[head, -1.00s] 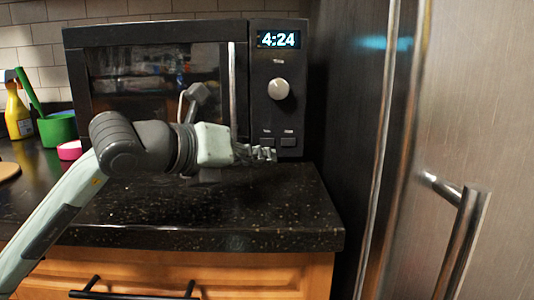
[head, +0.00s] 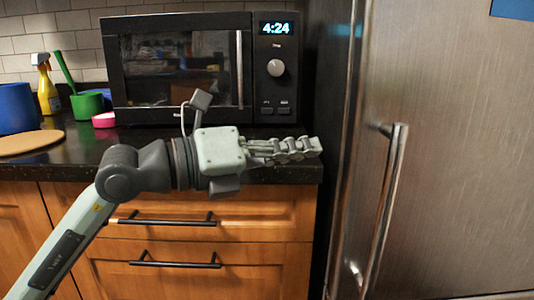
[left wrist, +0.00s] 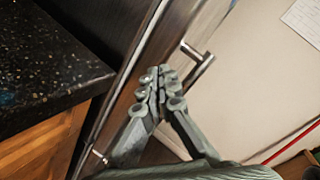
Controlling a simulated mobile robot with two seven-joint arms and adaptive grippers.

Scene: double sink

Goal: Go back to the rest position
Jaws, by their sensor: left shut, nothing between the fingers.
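My left gripper (head: 300,149) is shut and empty in the head view. It points right, in front of the counter's right end and to the left of the fridge handle. In the left wrist view, the same gripper (left wrist: 160,82) shows its fingertips together, with the fridge handle beyond them. My left arm comes in from the lower left. My right gripper is not in view.
A black microwave (head: 180,75) stands on the dark counter (head: 60,165), above wooden drawers (head: 190,265). The steel fridge (head: 460,160) with its handle (head: 385,200) is at the right. A yellow spray bottle (head: 47,90), green cup (head: 88,105) and blue container (head: 16,108) stand at the left.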

